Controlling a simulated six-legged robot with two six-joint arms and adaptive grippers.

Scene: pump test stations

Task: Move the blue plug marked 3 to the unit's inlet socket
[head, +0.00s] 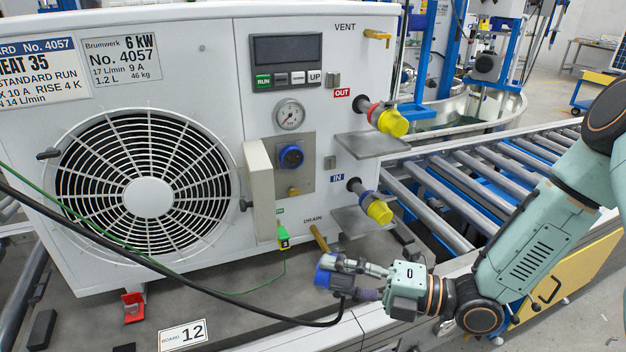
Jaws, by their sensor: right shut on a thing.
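My right gripper (341,275) is shut on a blue plug (324,272), low in front of the unit. A thick black cable runs from the plug to the left. I cannot read a number on it. The white unit (222,80) carries a round blue socket (291,157) on a grey plate at its front. The plug is apart from this socket, below it and slightly right. A pipe stub with a blue band and yellow cap (379,212) sits beside the IN label (337,177). My left gripper is not in view.
A yellow-capped stub (392,122) sits by the OUT label above a small shelf (372,145). A white open cover (260,188) stands out left of the socket. A green clip (283,238) on a green wire and a brass drain pipe (319,238) are near the plug. A roller conveyor (470,190) lies right.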

